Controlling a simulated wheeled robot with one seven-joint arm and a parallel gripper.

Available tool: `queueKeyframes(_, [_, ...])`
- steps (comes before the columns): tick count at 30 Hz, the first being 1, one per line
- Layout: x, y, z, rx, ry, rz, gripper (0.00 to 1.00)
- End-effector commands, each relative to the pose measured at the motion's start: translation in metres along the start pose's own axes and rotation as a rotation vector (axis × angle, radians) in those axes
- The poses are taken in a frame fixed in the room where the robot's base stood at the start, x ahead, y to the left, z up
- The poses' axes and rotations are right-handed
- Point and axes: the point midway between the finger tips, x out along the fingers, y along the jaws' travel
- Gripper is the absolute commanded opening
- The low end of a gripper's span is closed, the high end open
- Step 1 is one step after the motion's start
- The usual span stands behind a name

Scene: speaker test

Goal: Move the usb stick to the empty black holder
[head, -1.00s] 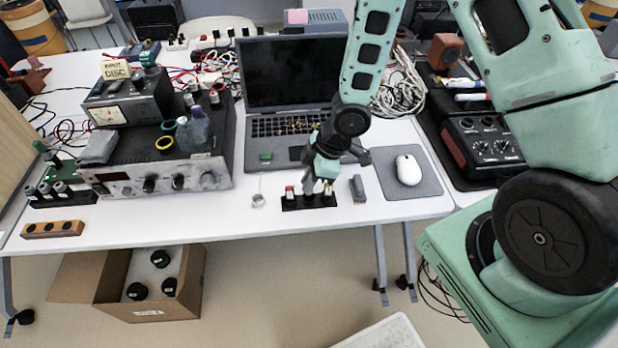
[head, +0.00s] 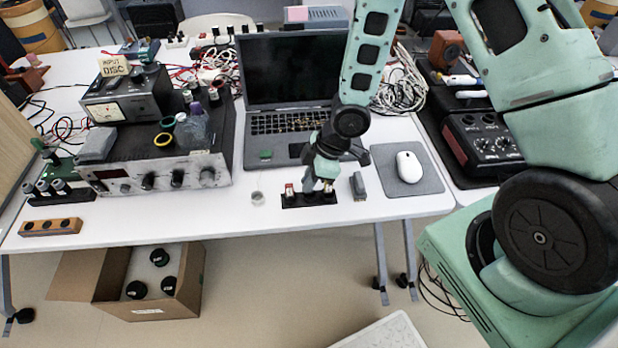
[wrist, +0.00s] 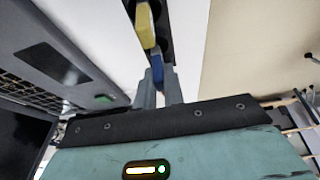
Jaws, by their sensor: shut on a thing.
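My gripper (head: 318,183) points down over the middle of a small black holder (head: 309,201) near the table's front edge. In the wrist view, my gripper (wrist: 161,88) is shut on a narrow blue piece (wrist: 157,72), apparently the usb stick. A red-and-white piece (head: 289,189) stands at the holder's left end. The fingers hide the middle slot, so I cannot tell whether the blue piece is seated in it.
A small grey block (head: 357,186) lies just right of the holder. The laptop (head: 285,123) is behind, with a green piece (head: 265,155) on it. Farther left are a filled black holder (head: 62,197) and a wooden block with holes (head: 50,228). A mouse (head: 409,167) is at right.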

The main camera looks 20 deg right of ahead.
Motion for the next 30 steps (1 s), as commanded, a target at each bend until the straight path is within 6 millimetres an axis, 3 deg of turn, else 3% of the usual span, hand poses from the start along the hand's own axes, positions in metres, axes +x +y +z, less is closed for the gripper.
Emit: queueKeyframes(30, [0.015, 0.000, 0.006, -0.001, 0.000, 0.000, 0.00])
